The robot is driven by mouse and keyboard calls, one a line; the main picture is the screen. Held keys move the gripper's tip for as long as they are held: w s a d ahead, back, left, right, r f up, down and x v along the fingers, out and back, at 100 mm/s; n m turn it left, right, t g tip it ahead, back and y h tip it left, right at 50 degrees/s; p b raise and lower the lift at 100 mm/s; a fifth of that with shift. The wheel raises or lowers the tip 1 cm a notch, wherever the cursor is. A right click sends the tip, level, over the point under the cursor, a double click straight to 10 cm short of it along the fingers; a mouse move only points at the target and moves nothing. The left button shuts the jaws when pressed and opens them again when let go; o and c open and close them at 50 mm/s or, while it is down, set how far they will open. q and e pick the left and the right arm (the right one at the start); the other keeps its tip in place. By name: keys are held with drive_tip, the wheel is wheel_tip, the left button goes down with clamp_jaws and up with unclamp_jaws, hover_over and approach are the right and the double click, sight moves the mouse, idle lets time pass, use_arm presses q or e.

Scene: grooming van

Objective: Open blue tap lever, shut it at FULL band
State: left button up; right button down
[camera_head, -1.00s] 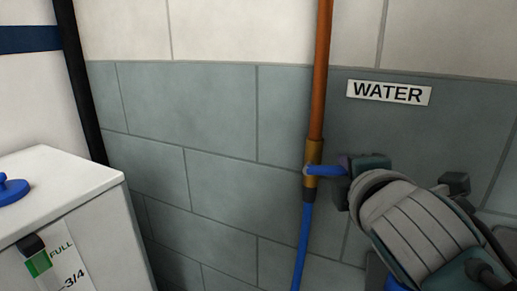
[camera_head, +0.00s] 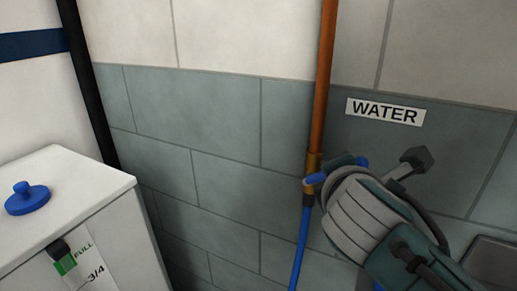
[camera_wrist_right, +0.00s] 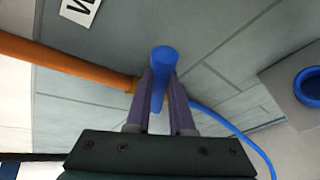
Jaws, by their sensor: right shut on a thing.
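The blue tap lever (camera_head: 316,178) sits on a brass valve (camera_head: 313,163) between a copper pipe above and a blue hose below. It points right and slightly up, with its blue tip (camera_head: 361,162) showing past my fingers. My right gripper (camera_head: 340,170) is shut on the lever. In the right wrist view the lever (camera_wrist_right: 160,60) stands between the two fingers. The white tank (camera_head: 70,190) at left carries a level strip (camera_head: 95,268) marked FULL and 3/4. A black piece (camera_head: 59,249) sits just above the green band (camera_head: 65,264) beside FULL. My left gripper is out of view.
A WATER sign (camera_head: 385,111) is on the tiled wall above the valve. A blue knobbed cap (camera_head: 27,198) lies on the tank top. A grey basin edge (camera_head: 493,262) is at lower right. The wall between tank and pipe is clear.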

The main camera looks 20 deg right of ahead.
drive_tip(key=c, duration=0.8)
unclamp_jaws()
drive_tip(key=shift+s+a+r, duration=0.1)
drive_tip(key=shift+r, duration=0.05)
drive_tip(key=shift+p+v, duration=2.35)
drive_tip(key=shift+v, duration=2.4)
